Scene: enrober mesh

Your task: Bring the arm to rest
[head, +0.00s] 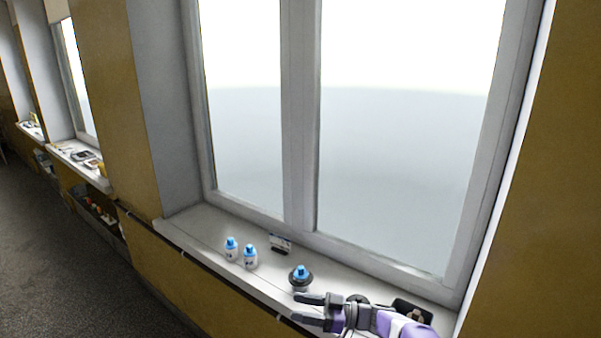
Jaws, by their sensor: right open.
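My right gripper (312,309) comes in from the bottom right, over the front edge of the white window sill. Its two dark fingers point left and are apart, with nothing between them. The purple and white arm (395,324) behind it is mine and covers part of the sill's right end. My left gripper is not in view.
On the sill (203,233) stand two white bottles with blue caps (231,249), a small dark-and-white item (280,243) and a blue-topped dark round item (300,277) just beyond my fingers. A black item (413,311) lies at the right end. The sill's left part is clear.

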